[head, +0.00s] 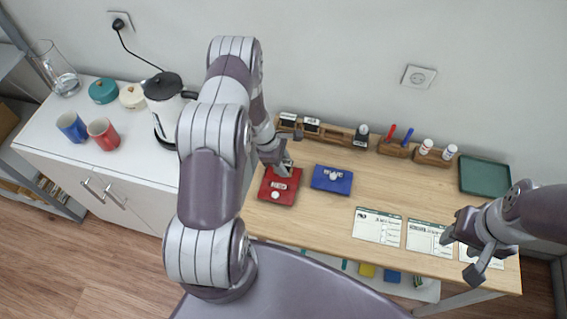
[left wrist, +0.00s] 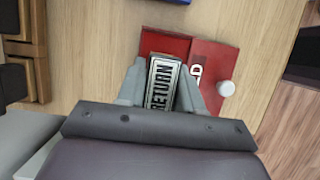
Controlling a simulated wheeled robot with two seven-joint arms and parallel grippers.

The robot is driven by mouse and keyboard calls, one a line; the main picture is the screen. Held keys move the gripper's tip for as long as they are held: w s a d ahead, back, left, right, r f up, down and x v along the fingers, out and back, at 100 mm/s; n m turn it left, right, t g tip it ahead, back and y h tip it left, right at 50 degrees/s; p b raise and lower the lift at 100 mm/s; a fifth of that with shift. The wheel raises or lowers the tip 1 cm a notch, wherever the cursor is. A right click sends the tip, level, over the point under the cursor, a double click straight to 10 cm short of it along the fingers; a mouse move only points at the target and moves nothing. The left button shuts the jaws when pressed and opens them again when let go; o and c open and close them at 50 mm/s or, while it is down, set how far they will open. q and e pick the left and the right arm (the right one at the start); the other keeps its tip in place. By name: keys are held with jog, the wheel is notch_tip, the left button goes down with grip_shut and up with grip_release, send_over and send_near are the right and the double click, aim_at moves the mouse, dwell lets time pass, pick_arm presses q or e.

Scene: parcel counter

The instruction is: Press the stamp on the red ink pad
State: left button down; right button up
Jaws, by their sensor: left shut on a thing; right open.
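A red ink pad (head: 272,194) lies on the wooden counter; it also shows in the left wrist view (left wrist: 214,56), with a white knob and partly covered white lettering. My left gripper (left wrist: 162,88) is shut on a stamp labelled RETURN (left wrist: 161,85). The stamp is in front of the red pad from the wrist camera; whether it touches the pad I cannot tell. In the head view my left gripper (head: 283,166) is at the red pad's far edge. My right gripper (head: 459,251) is open and empty over the labels at the right.
A blue ink pad (head: 332,180) lies just right of the red one. A wooden rack (head: 340,132) with other stamps stands behind. White label cards (head: 377,226) lie at the front right and a green tray (head: 485,176) at the far right. Mugs and a kettle (head: 165,105) stand on the left cabinet.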

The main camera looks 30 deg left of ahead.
pick_arm(q)
notch_tip(320, 180, up, 6)
jog(key=p, duration=0.4)
